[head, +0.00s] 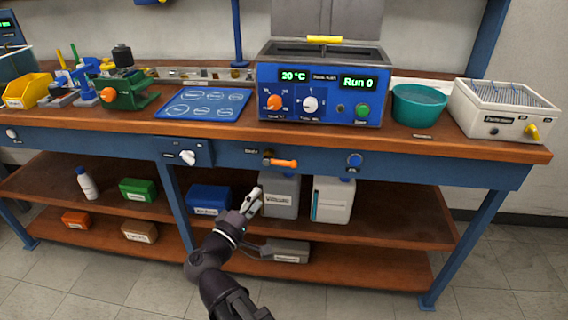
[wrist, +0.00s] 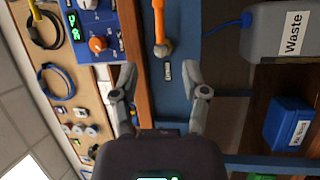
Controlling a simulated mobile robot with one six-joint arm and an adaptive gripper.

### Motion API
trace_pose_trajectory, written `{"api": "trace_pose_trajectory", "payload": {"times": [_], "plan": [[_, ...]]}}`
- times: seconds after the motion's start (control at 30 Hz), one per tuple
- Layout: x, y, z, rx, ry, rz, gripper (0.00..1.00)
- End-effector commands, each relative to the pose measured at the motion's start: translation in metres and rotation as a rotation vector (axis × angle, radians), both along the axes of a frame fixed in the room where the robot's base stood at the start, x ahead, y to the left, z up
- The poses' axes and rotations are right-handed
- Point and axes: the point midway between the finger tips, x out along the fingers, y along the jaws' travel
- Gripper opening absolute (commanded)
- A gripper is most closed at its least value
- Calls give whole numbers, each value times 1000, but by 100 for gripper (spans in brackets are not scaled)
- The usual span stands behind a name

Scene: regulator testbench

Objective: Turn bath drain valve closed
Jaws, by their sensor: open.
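The drain valve has an orange lever (head: 284,163) on the bench's blue front rail, below the bath (head: 320,85). The lever lies sideways along the rail, pointing right from its pivot. A small label sits left of the pivot; its text is too small to read surely. In the wrist view the orange lever (wrist: 159,22) stands upright at the top, its pivot end nearest my gripper. My gripper (head: 250,200) is below and left of the valve in the head view. Its fingers (wrist: 162,80) are open and empty, apart from the lever.
A grey waste can (head: 281,197) and a white can (head: 332,200) stand on the shelf below. A teal bowl (head: 418,106) is on the bench.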

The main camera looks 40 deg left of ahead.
Motion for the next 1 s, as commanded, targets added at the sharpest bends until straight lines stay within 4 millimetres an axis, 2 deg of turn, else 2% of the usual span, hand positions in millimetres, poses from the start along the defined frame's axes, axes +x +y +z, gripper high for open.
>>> {"api": "trace_pose_trajectory", "payload": {"times": [0.37,1.0], "plan": [[27,3,5,0,-1,-1,58],[108,9,19,0,-1,1,58]]}}
